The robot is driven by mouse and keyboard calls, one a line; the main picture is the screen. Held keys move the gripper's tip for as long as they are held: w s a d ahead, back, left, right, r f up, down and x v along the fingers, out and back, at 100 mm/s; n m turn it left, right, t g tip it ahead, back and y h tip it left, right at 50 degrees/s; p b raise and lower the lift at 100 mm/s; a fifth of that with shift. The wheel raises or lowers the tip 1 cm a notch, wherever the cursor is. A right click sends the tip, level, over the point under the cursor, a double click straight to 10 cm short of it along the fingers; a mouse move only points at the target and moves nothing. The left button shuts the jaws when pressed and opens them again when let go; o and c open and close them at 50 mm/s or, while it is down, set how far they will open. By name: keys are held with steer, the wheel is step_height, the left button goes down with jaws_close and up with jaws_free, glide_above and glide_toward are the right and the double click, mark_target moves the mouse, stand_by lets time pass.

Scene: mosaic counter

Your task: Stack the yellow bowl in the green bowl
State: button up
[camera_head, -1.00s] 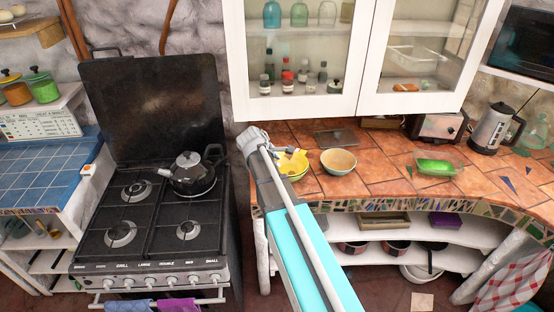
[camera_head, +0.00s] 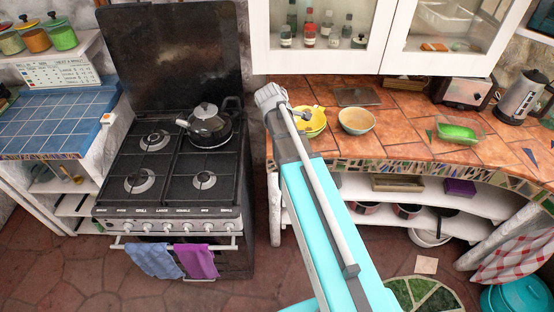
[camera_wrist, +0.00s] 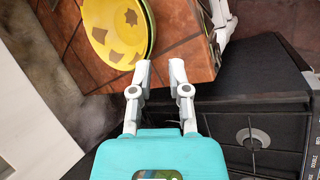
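The yellow bowl (camera_head: 309,116) has brown patches inside and sits nested in the green bowl (camera_head: 316,133) on the tiled counter. In the wrist view the yellow bowl (camera_wrist: 112,30) fills the top left, and a dark green rim of the green bowl (camera_wrist: 151,28) shows along its right side. My gripper (camera_wrist: 160,70) is open, with nothing between its fingertips. Its tips are beside the bowls and look apart from them. In the head view my arm's end covers the area just left of the bowls.
An orange-toned bowl (camera_head: 357,121) stands just right of the stacked bowls. A green dish (camera_head: 459,131), a toaster (camera_head: 464,91) and a kettle (camera_head: 523,98) stand farther right. The stove (camera_head: 170,170) is left of the counter. Glass-fronted cabinets (camera_head: 380,66) hang above.

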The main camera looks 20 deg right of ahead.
steer(key=s+a+f+m+g+y, duration=0.1)
steer(key=s+a+m+y, duration=0.2)
steer(key=s+a+m, duration=0.2)
steer(key=s+a+f+m+g+y, duration=0.1)
steer(key=s+a+m+y, duration=0.1)
steer(key=s+a+m, duration=0.2)
steer(key=s+a, duration=0.3)
steer(key=s, duration=0.5)
steer(key=shift+s+f+m+g+y, duration=0.25)
steer(key=shift+f+m+g+y, duration=0.15)
step_height(320, 180, down, 2)
steer(key=shift+f+b, duration=0.1)
steer(key=shift+b, duration=0.95)
